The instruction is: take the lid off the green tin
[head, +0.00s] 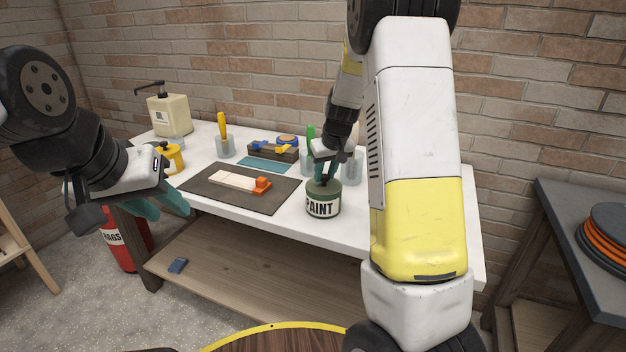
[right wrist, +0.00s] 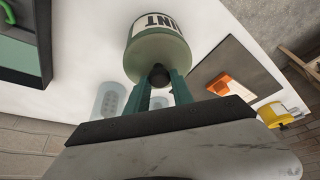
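The green tin (head: 323,206), with a cream label reading PAINT, stands upright near the front edge of the white table. Its dark green lid (head: 323,187) sits on top and has a black knob, which shows in the right wrist view (right wrist: 158,75). My right gripper (right wrist: 161,82) comes down from above, its green fingers on both sides of the knob with no clear gap, so it looks shut on it. In the head view the right gripper (head: 322,173) hides part of the lid. My left gripper (head: 160,203) is open and empty, left of the table's front edge.
A dark mat (head: 215,190) with an orange-and-cream tool (head: 245,182) lies left of the tin. Clear cups (head: 352,168) stand close behind the tin. A yellow pot (head: 172,157), pump bottle (head: 169,115) and dark tray (head: 272,154) stand further left and back.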

